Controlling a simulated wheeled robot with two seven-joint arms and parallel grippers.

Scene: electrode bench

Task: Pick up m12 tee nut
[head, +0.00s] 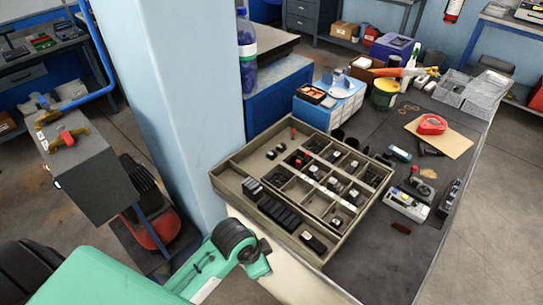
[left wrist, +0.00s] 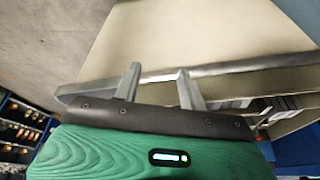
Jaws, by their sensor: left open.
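A compartment tray (head: 228,184) lies on the bench in the head view and holds several small dark parts. Which of them is the m12 tee nut I cannot tell at this size. In the left wrist view my left gripper (left wrist: 158,72) is open, its two grey fingers apart with nothing between them. A pale panel with a grey edge lies beyond the fingers there. In the head view my green left arm reaches in from the lower left to near the tray's front left side; its fingers are not clear there. My right gripper is not in view.
A blue pillar (head: 165,90) stands close to the tray's left. On the bench are a red tape measure (head: 432,124), a white box-shaped device (head: 406,205), a green tub (head: 384,93) and wire baskets (head: 470,90). The dark mat (head: 375,275) is clear at the front.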

